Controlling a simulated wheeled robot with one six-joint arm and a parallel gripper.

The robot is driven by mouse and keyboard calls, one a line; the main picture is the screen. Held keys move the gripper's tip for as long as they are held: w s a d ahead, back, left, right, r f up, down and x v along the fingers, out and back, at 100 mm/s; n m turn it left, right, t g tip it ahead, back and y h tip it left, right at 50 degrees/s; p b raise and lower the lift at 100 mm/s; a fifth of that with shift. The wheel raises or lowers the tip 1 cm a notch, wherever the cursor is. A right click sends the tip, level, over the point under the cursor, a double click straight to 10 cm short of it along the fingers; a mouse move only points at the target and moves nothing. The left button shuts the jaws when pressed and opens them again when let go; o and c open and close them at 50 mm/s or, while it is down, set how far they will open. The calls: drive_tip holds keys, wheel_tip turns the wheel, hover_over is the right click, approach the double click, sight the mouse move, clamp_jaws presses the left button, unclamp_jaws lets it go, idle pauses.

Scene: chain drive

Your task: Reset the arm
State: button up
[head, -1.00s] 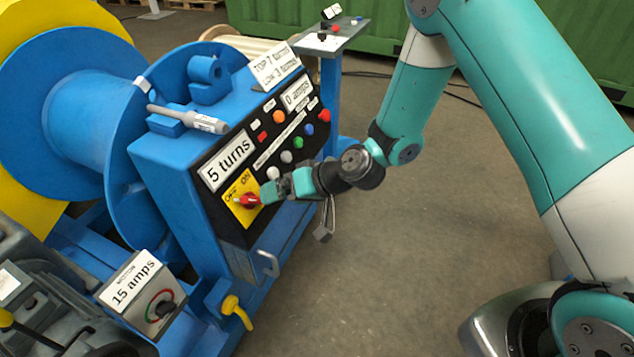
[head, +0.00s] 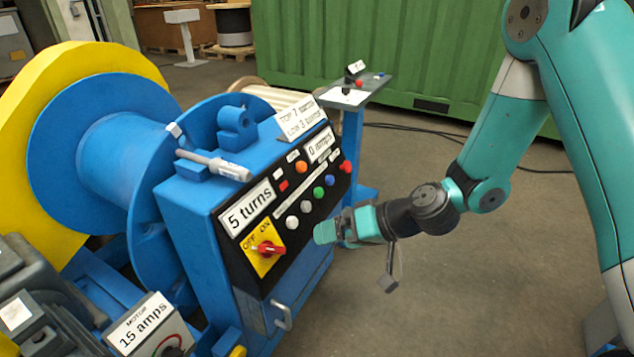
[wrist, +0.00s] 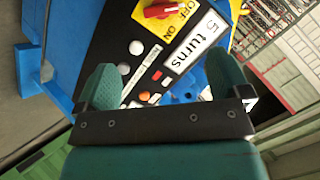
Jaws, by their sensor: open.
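My gripper (head: 326,232) is open and empty, held in the air just in front of the black control panel. Its two teal fingers also show in the wrist view (wrist: 158,88), spread apart with the panel beyond them. The red switch (head: 268,249) on its yellow OFF/ON plate sits at the panel's lower left, to the left of my gripper and apart from it. The switch also shows at the top of the wrist view (wrist: 161,10). The panel display (head: 247,212) reads "5 turns" and another display (head: 320,146) reads "0 amps".
The blue winch housing (head: 190,215) and drum (head: 110,150) fill the left. A grey-handled tool (head: 215,165) lies on the housing. A motor box (head: 150,328) reads "15 amps". A small stand (head: 355,92) is behind. Open floor (head: 440,290) lies to the right.

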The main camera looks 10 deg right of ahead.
drive_tip(key=s+d+r+n+g+h+p, duration=0.1)
drive_tip(key=s+r+p, duration=0.4)
drive_tip(key=s+r, duration=0.5)
drive_tip(key=s+d+r+n+g+h+p, duration=0.1)
drive_tip(key=s+r+n+g+h+p, duration=0.2)
drive_tip(key=s+r, duration=0.8)
wheel_tip(320, 180, up, 7)
drive_tip(key=shift+d+f+g+h+p, duration=0.1)
drive_tip(key=shift+d+g+h+p, duration=0.35)
drive_tip(key=shift+h+p, duration=0.5)
